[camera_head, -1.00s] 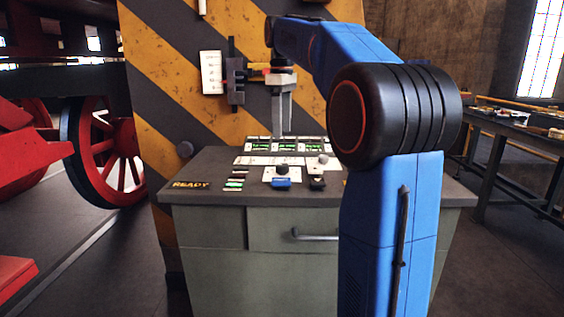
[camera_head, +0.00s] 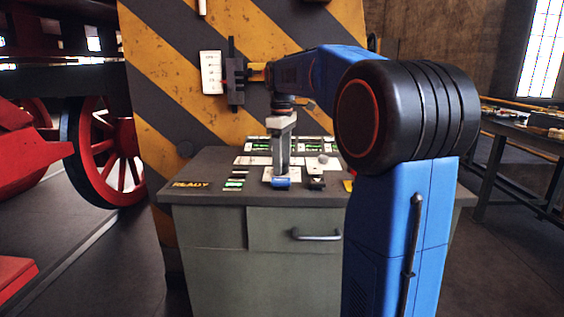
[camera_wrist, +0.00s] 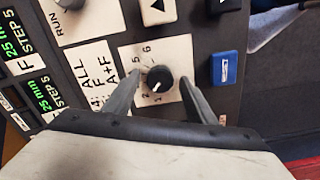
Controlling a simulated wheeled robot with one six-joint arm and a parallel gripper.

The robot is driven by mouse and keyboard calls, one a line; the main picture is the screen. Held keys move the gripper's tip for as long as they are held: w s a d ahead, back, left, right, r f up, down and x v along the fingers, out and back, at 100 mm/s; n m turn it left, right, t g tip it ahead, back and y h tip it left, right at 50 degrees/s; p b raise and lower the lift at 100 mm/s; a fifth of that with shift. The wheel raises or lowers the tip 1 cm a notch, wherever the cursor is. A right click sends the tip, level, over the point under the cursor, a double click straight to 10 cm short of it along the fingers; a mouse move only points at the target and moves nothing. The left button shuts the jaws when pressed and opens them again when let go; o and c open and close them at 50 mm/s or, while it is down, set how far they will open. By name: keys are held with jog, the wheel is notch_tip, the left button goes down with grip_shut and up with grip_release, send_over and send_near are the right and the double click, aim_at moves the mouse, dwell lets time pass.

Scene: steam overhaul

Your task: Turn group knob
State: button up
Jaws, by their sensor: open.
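The group knob (camera_wrist: 159,79) is a round black dial with a white pointer line. It sits on a white plate marked with numbers, in the middle of the wrist view. My gripper (camera_wrist: 161,76) is open, with one finger on each side of the knob. Whether the fingers touch it or reach its full depth, I cannot tell. In the head view my gripper (camera_head: 281,172) points down over the white plate on the console, and it hides the knob there.
Another knob, marked RUN (camera_wrist: 70,3), is at the upper left. Green displays (camera_wrist: 16,43) line the left side. The striped panel (camera_head: 165,60) stands behind the console (camera_head: 205,160).

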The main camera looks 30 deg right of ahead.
jog(key=c, duration=1)
jog(key=shift+c, duration=0.2)
jog(key=m, duration=0.5)
jog(key=shift+m, duration=0.4)
jog(key=m, duration=0.5)
jog(key=shift+m, duration=0.4)
jog(key=shift+r, duration=0.1)
jog(key=o, duration=1)
